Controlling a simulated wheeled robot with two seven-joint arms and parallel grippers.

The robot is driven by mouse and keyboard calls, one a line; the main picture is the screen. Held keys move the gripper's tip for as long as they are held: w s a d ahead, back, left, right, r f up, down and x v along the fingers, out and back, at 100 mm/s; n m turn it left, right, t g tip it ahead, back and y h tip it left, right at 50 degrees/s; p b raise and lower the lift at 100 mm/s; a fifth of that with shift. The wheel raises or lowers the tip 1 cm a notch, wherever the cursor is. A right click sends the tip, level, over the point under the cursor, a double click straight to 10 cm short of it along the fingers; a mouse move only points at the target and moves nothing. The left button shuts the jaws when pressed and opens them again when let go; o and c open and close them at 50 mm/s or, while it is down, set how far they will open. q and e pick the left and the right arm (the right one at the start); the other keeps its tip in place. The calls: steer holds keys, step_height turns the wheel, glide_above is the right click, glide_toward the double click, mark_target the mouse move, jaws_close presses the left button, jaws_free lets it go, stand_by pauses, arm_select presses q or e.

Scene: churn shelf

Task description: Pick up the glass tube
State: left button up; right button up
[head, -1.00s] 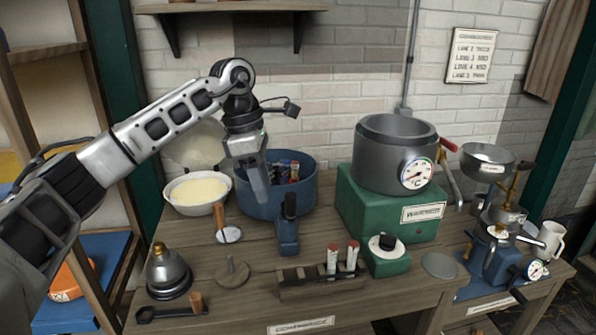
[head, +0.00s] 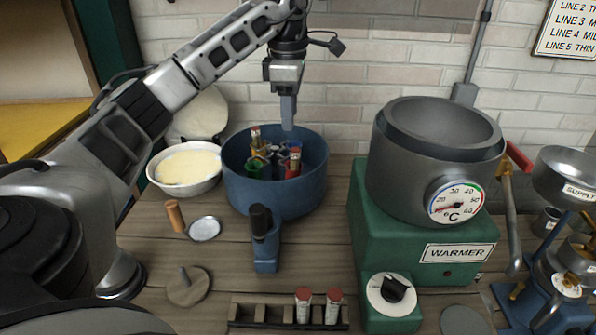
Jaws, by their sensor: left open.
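My left gripper (head: 288,126) is open and empty, seen edge-on, pointing down over the back part of the blue round tub (head: 262,197). In the tub are coloured holders: yellow, green, red and blue. One capped glass tube (head: 256,136) stands in the yellow holder and another (head: 293,160) in the red one. Two more red-capped tubes (head: 303,304) (head: 333,304) stand in the dark wooden rack (head: 262,313) at the front. The gripper appears apart from all the tubes. My right gripper is not in view.
A blue lever stand (head: 265,245) with a black knob is in front of the tub. A pale bowl (head: 187,182) is left of it. The green warmer (head: 425,255) with a grey pot (head: 430,165) stands close on the right. The bench between tub and rack is partly clear.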

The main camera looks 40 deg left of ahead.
mark_target(294, 149)
arm_select(q)
steer(key=f, duration=0.5)
steer(key=shift+w+f, duration=0.15)
steer(key=shift+w, duration=0.05)
steer(key=shift+w+d+f+p, duration=0.1)
steer(key=shift+w+f+p, duration=0.1)
steer(key=shift+f, duration=1.2)
steer(key=shift+w+d+f+p, duration=0.1)
steer(key=shift+f+p, duration=0.05)
steer(key=shift+f, duration=1.2)
jaws_close()
